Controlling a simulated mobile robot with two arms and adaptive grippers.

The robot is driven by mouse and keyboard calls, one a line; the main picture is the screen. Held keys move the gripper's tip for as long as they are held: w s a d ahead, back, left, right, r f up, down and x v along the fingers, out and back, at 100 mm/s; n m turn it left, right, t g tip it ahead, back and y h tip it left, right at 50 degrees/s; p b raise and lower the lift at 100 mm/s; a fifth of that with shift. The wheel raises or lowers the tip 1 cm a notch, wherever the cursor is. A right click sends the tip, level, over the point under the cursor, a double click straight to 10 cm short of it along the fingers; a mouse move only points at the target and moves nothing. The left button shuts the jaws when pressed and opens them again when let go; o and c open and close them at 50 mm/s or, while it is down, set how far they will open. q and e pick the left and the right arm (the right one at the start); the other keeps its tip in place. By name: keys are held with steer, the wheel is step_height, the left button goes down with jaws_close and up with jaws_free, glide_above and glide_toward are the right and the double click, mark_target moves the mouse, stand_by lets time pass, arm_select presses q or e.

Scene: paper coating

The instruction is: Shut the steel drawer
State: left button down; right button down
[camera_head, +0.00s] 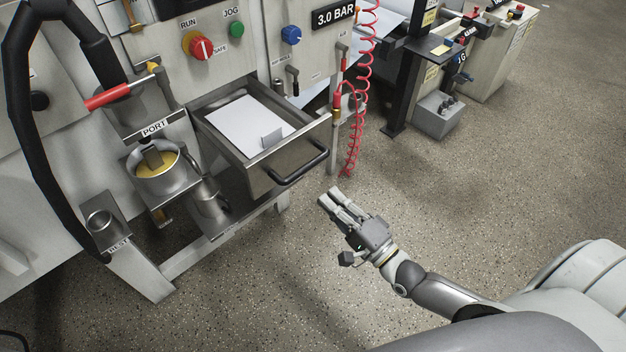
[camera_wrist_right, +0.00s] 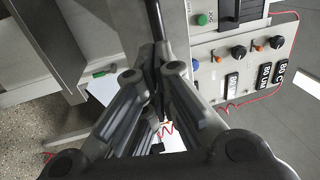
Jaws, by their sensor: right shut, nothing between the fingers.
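My right gripper (camera_head: 331,197) is shut and empty, in front of and below the handle in the head view, with a visible gap in the picture. In the right wrist view its fingers (camera_wrist_right: 157,90) are together, and a dark bar crosses just beyond them; whether they touch it I cannot tell. My left gripper is not in view.
Left of the drawer is a cup of yellow liquid (camera_head: 157,166) under the PORT label, with a steel jug (camera_head: 207,196) beside it. A red coiled hose (camera_head: 357,130) hangs right of the drawer. A grey box (camera_head: 437,116) stands further back. The speckled floor in front is clear.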

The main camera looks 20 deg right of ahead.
steer(key=x, duration=0.6)
steer(key=shift+w, duration=0.3)
steer(key=shift+a, duration=0.15)
